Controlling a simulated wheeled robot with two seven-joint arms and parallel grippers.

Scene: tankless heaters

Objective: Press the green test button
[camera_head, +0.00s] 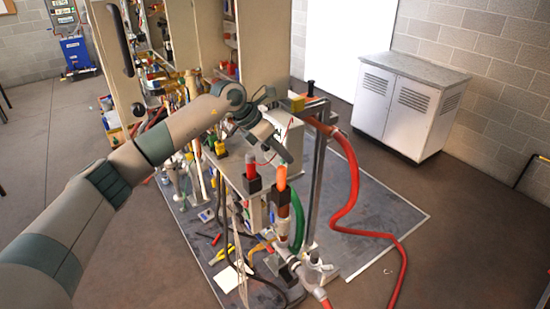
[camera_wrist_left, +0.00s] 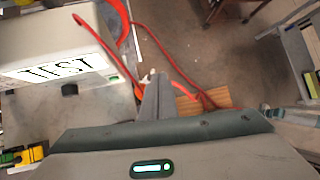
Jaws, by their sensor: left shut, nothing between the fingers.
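A white box with a black "TEST" label (camera_wrist_left: 60,68) is at the upper left in the left wrist view. A small green button (camera_wrist_left: 113,78) shows on the box's edge, right of the label. My left gripper (camera_wrist_left: 156,92) is shut and empty, to the right of the green button and apart from it in the picture. In the head view my left gripper (camera_head: 288,157) reaches in front of the white box (camera_head: 294,135), partly covering it; the green button cannot be made out there. My right gripper is in neither view.
A red hose (camera_head: 352,175) and thin red wires run close beside the gripper. Upright pipes with red and orange caps (camera_head: 281,180) stand just below it. Tools lie on the grey mat (camera_head: 375,215). A grey metal cabinet (camera_head: 405,105) stands at the right, with clear floor around it.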

